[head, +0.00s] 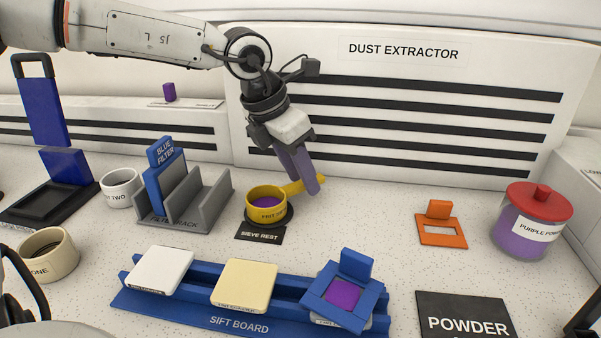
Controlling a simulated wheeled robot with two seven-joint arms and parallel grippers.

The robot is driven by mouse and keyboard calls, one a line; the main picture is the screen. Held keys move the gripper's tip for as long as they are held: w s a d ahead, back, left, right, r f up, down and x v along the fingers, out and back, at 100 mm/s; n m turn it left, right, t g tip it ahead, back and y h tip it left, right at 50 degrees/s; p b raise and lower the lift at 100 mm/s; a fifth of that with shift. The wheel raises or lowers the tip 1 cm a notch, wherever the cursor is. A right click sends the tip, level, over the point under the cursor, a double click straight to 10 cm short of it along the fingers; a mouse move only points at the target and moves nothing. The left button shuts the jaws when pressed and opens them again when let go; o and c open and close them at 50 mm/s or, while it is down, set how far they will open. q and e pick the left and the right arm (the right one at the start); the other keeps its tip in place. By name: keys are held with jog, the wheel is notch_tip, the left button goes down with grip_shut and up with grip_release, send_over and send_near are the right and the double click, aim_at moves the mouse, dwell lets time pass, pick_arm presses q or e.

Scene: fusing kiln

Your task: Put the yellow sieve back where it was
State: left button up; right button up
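The yellow sieve (266,204) sits upright on the black round sieve rest (259,235), with purple material inside. Its handle points right, to the fingers of my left gripper (304,187). The gripper reaches down from above, its two purple fingers close together at the handle. One finger covers part of the handle, and the handle's end shows just right of the fingers. I cannot tell whether the fingers press on it or stand slightly open around it. My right gripper is not in view.
A grey filter rack (190,205) with a blue filter stands left of the sieve. The blue sift board (210,320) in front holds a white tile, a cream tile and a blue frame with purple powder. An orange stencil (442,232) and purple powder jar (530,222) stand right.

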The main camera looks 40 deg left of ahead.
aim_at(280, 190)
pick_arm(q)
jog(key=v, duration=1.2)
jog(key=shift+p, duration=0.4)
